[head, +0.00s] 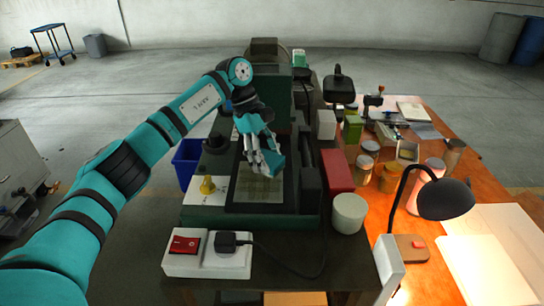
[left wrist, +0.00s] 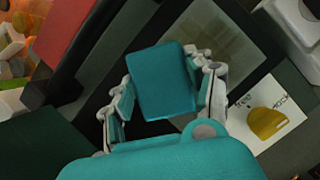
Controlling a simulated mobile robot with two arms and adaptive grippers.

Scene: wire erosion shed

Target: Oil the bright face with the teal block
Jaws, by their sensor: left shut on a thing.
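My left gripper (head: 264,157) is shut on the teal block (head: 278,163), which sticks out beyond its fingers. In the left wrist view, the teal block (left wrist: 163,82) lies between the fingers of the gripper (left wrist: 160,92). The bright face (head: 257,191) is a pale grey-green, gridded rectangle in a dark frame on the machine. It also shows in the left wrist view (left wrist: 222,48), partly covered by the block and fingers. The block is over its far part; I cannot tell whether they touch. My right gripper is not in view.
A yellow knob (head: 207,186) stands left of the dark frame. A red box (head: 338,171) and a pale round tub (head: 349,213) stand to the right. A power strip (head: 207,262) lies in front. An orange table (head: 408,251) bears jars and a black lamp (head: 445,199).

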